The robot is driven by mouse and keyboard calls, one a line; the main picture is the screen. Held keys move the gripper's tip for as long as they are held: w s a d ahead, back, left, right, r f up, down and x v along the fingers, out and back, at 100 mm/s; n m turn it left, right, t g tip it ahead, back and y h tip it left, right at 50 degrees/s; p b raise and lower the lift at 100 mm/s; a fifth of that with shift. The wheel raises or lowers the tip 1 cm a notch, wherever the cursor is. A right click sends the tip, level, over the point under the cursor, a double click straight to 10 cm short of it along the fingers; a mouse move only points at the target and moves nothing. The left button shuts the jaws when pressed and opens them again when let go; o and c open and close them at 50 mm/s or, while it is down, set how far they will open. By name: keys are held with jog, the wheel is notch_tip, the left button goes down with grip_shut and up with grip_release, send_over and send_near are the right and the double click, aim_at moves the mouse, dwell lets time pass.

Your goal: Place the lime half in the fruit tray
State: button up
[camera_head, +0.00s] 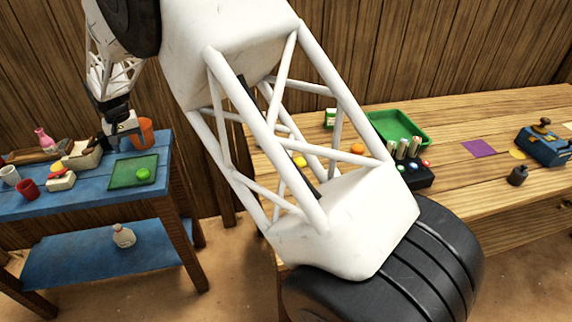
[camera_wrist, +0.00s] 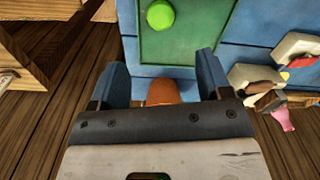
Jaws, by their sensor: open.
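The lime half (camera_head: 142,174), a bright green round piece, lies on a flat green board or shallow tray (camera_head: 122,178) on the blue table at left. It also shows in the wrist view (camera_wrist: 160,15), beyond my fingertips. My gripper (camera_head: 121,130) is above the back of that table. In the wrist view its blue fingers (camera_wrist: 160,62) are apart, with no lime between them. A larger green tray (camera_head: 425,127) with raised walls stands on the wooden table at right, partly hidden by my arm. I cannot tell which green item is the fruit tray.
An orange pot (camera_head: 148,130) stands close to my gripper; it shows low between the fingers in the wrist view (camera_wrist: 159,93). A pink bottle (camera_head: 45,139), red cup (camera_head: 28,188) and white cup (camera_head: 10,175) stand at left. My arm crosses in front of the wooden table (camera_head: 470,190).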

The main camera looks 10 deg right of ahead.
jog(key=s+d+r+m, duration=0.1)
jog(key=s+d+r, duration=0.5)
jog(key=d, duration=0.4)
jog(key=s+d+r+t, duration=0.1)
jog(key=s+d+r, duration=0.5)
jog(key=d, duration=0.5)
jog(key=s+d+r+m, duration=0.1)
jog(key=s+d+r, duration=0.5)
jog(key=d, duration=0.4)
jog(key=s+d, duration=0.5)
jog(key=s, duration=0.4)
jog(key=s+d+f+t, duration=0.1)
jog(key=s+d, duration=0.5)
jog(key=s, duration=0.4)
jog(key=s+d+f+m, duration=0.1)
jog(key=s+d, duration=0.4)
jog(key=s, duration=0.5)
jog(key=shift+d+t, duration=0.3)
jog(key=shift+d, duration=0.05)
